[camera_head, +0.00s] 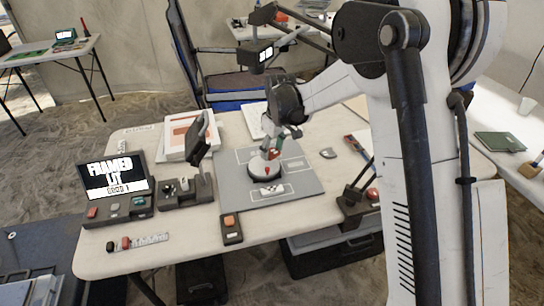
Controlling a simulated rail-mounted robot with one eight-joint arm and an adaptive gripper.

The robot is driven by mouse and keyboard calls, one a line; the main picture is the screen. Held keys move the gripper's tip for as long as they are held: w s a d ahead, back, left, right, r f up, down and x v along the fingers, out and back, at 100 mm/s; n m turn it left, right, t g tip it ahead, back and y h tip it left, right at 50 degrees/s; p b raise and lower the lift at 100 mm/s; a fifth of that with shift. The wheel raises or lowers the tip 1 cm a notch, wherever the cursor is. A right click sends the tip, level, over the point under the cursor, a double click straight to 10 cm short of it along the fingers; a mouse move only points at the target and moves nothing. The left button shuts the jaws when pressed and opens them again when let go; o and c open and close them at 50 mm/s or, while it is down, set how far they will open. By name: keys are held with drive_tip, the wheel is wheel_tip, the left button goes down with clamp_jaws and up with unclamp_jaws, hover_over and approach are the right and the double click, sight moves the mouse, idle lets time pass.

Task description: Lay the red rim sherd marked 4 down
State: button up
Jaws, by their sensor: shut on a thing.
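My gripper (283,139) reaches down over the grey mat (303,186) on the near table and is shut on a small reddish piece, the red rim sherd (273,154).
A device on a dark stand (201,145) is left of the mat. A black-and-white marker (272,190) lies on the mat's front. A grey flat piece (328,153) lies right of the mat.

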sight(273, 152)
drive_tip(key=shift+w+f, duration=0.15)
drive_tip(key=shift+f, duration=0.75)
drive_tip(key=shift+w+f, duration=0.1)
drive_tip(key=shift+f, duration=0.75)
drive_tip(key=shift+f, duration=0.1)
drive_tip(key=shift+f+b, duration=0.1)
drive_tip(key=shift+b, duration=0.3)
drive_tip(key=o, duration=1.2)
drive_tip(key=shift+o, duration=0.2)
drive_tip(key=r, duration=0.5)
drive_tip(key=r+p, duration=0.1)
drive_tip(key=r, duration=0.1)
drive_tip(key=shift+s+d+r, duration=0.3)
drive_tip(key=shift+r, duration=0.1)
